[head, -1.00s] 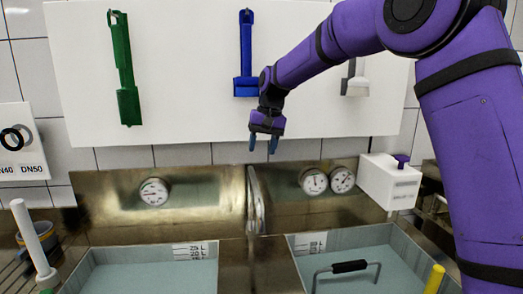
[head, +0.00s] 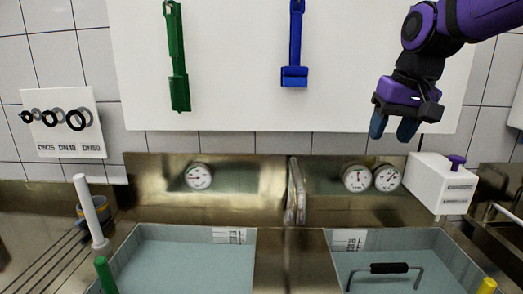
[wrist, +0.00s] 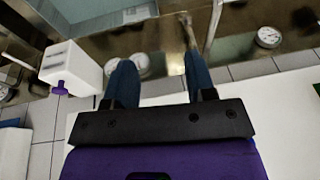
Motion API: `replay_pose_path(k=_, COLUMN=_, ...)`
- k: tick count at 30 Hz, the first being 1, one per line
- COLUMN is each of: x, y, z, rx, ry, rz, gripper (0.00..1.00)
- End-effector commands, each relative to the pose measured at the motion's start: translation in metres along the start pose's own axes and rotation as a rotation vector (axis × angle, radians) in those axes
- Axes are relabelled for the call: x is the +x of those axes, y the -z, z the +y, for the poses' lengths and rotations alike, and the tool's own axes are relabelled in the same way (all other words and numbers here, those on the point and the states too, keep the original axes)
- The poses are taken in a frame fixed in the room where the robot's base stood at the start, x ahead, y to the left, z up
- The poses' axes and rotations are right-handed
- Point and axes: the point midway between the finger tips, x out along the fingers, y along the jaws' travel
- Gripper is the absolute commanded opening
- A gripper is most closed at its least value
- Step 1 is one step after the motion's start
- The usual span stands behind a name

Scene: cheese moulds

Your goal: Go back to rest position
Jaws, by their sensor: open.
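My gripper (head: 393,127) is in the upper right of the head view, raised in front of the white wall board. Its two blue fingers point down and stand apart, with nothing between them. In the wrist view my gripper (wrist: 156,80) also shows open and empty. It hangs above the pair of gauges on the right and left of the white box (head: 441,184), touching neither in the head view.
A green tool (head: 178,60) and a blue tool (head: 295,45) hang on the white board (head: 235,100). Two basins of liquid lie below, the left basin (head: 185,270) and the right one (head: 405,245) with a black-handled frame (head: 388,268). A white rod (head: 90,212) stands at left.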

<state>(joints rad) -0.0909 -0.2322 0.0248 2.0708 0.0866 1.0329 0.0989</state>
Motion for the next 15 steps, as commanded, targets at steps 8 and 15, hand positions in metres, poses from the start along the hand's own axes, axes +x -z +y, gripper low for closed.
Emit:
replay_pose_path(k=8, x=-0.016, y=-0.092, z=0.034, rx=-0.014, ry=-0.041, rz=0.098, gripper=0.5)
replay_pose_path(k=15, x=-0.008, y=-0.16, z=0.055, rx=-0.029, ry=-0.075, rz=0.168, gripper=0.5)
